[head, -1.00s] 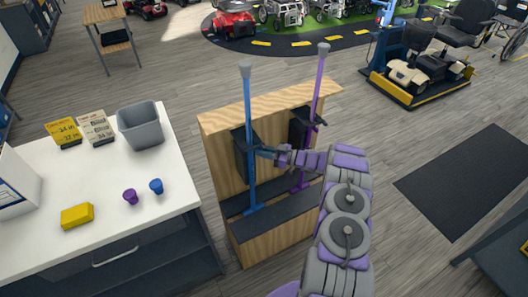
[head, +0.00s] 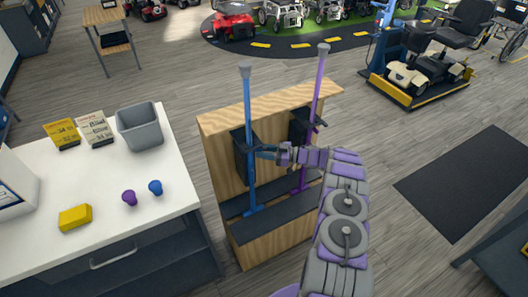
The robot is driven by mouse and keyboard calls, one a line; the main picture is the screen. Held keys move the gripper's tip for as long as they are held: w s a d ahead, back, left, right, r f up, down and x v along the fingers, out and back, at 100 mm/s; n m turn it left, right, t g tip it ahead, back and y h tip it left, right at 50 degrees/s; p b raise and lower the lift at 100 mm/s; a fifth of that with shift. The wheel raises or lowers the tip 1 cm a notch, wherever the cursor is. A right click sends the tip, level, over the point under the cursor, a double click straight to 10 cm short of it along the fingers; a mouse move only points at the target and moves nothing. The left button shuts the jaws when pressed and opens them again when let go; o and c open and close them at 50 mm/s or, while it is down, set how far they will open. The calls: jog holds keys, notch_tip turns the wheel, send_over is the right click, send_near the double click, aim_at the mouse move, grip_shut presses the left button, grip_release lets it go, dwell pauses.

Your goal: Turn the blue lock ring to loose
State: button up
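The blue pole (head: 248,110) stands upright in the wooden rack, with a grey cap on top and a blue foot at the rack's lower shelf. A dark holder is behind its middle. My gripper (head: 268,152) is at the middle of the blue pole, coming from the right. A small blue part shows between the pole and my gripper; the blue lock ring cannot be made out clearly there. The fingers are too small and overlapped to tell whether they are shut on it. The purple pole (head: 317,90) stands to the right in the same rack.
A white counter (head: 60,170) at left holds a grey bin (head: 140,127), a yellow block (head: 75,217), purple (head: 129,198) and blue (head: 155,187) knobs and two cards. The wooden rack (head: 270,106) stands close to its right. Open floor lies right, with a dark mat (head: 470,180).

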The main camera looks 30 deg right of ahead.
jog(key=shift+o, duration=0.5)
jog(key=p+v, duration=0.1)
jog(key=v, duration=1.6)
jog(key=shift+d, duration=0.2)
jog(key=shift+s, duration=0.15)
